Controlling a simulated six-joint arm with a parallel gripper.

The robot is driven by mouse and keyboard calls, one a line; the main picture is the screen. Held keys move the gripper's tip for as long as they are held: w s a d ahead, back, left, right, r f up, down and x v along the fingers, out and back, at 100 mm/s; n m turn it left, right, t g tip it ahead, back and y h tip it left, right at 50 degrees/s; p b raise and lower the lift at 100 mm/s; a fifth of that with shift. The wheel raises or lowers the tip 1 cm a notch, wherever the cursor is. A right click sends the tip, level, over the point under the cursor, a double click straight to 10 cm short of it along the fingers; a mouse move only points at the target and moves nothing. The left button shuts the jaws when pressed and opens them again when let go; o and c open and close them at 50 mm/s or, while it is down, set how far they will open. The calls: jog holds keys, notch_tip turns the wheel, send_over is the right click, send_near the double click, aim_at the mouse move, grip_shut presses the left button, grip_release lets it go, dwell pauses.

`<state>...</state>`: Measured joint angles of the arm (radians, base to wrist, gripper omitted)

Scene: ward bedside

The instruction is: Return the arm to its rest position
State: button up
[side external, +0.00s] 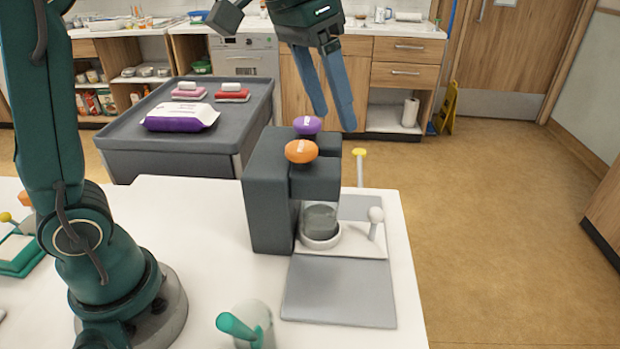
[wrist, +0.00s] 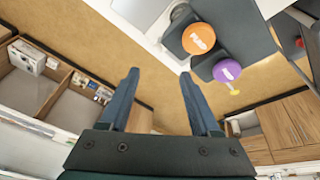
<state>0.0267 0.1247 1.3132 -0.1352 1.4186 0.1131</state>
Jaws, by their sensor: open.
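My gripper (side external: 335,90) is open and empty, with two blue fingers pointing down. It is above and behind the dark grey dispenser (side external: 268,200) on the white table. In the wrist view my gripper (wrist: 160,100) shows its fingers apart with only floor and cupboards between and beyond them. The dispenser's orange knob (side external: 301,151) and purple knob (side external: 307,125) stand below the fingers, and I see no contact. Both the orange knob (wrist: 199,38) and the purple knob (wrist: 227,70) also show in the wrist view.
A clear cup (side external: 320,220) sits under the dispenser. A white-knobbed lever (side external: 375,225) and a yellow-tipped one (side external: 359,165) stand to its right. A grey pad (side external: 340,290) and a container with a teal handle (side external: 254,325) are in front. A grey cart (side external: 165,140) holds packs behind.

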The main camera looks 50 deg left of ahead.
jog(key=s+a+f+t, duration=0.1)
jog(key=s+a+f, duration=0.1)
jog(key=s+f, duration=0.2)
jog(key=s+a+f+n+t+y, duration=0.1)
jog(key=s+f, duration=0.4)
jog(key=s, duration=0.5)
jog(key=shift+a+n+y, duration=0.3)
jog(key=shift+a, duration=0.05)
dwell(0.7)
